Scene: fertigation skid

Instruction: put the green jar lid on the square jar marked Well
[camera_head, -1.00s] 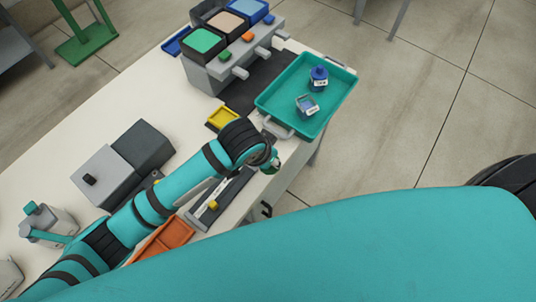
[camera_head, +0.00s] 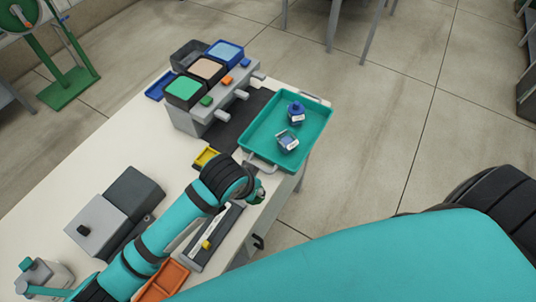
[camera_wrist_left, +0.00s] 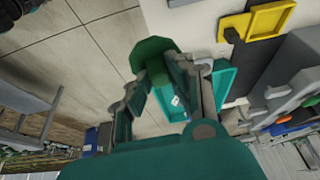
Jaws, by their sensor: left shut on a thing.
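My left gripper (camera_wrist_left: 158,85) is shut on the green jar lid (camera_wrist_left: 150,52), held at the fingertips in the wrist view. In the head view the lid (camera_head: 257,196) is a small green patch at the arm's end, just off the near end of the teal tray (camera_head: 322,117). Two small jars stand in the tray. The nearer one (camera_head: 287,143) is squarish, without a lid, with a white label. The farther one (camera_head: 296,114) has a blue lid. I cannot read either label. My right gripper is not in view.
A grey unit with green, tan and blue tops (camera_head: 208,68) stands left of the tray. A yellow tray (camera_head: 205,157), an orange tray (camera_head: 163,283) and a grey box (camera_head: 98,226) are on the white bench (camera_head: 105,165). The tray's grey handle (camera_head: 262,166) is close to my gripper.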

